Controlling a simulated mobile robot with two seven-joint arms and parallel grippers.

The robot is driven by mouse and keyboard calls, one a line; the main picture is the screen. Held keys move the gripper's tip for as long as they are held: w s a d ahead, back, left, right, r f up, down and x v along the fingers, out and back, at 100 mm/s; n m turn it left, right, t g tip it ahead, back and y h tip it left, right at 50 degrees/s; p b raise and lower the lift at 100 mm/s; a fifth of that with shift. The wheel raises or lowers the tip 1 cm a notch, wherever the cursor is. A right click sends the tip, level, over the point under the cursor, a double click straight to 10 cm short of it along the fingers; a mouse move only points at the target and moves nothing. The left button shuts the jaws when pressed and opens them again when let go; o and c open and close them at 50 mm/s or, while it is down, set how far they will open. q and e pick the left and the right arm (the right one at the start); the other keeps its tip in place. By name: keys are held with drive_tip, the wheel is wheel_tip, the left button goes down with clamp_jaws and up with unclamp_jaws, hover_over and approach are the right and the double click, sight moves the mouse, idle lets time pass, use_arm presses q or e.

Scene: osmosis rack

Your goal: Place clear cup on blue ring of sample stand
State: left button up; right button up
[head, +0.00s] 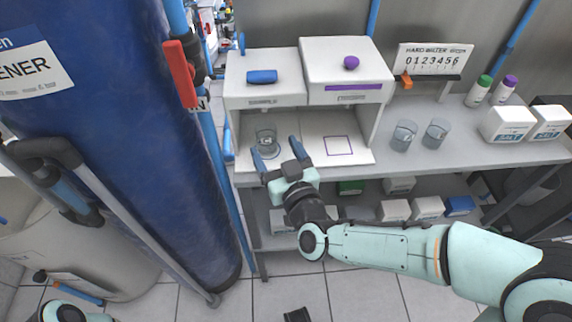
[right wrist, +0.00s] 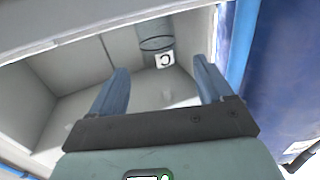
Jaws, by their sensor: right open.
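The sample stand (head: 312,158) is a white unit with a left bay under a blue-handled lid and a right bay with a purple square outline. A clear cup (head: 266,137) stands upright in the left bay; it also shows in the right wrist view (right wrist: 155,36). Some blue marking shows around its base, but I cannot tell whether it sits fully inside the ring. My right gripper (head: 276,146) is open and empty at the front of that bay, its fingers pointing toward the cup, apart from it in the right wrist view (right wrist: 161,66). My left gripper is out of view.
Two more clear cups (head: 404,136) (head: 435,133) stand on the bench to the right, near white boxes (head: 508,124) and capped bottles (head: 479,91). A large blue tank (head: 110,130) and a blue pipe (head: 226,180) stand left of the stand.

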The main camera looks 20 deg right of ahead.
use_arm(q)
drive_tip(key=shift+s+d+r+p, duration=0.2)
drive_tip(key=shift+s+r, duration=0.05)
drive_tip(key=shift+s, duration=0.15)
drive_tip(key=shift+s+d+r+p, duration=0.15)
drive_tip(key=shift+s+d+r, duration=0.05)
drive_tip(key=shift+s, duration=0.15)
use_arm(e)
drive_tip(key=s, duration=0.5)
drive_tip(key=shift+s+d, duration=0.1)
drive_tip(key=shift+s, duration=0.15)
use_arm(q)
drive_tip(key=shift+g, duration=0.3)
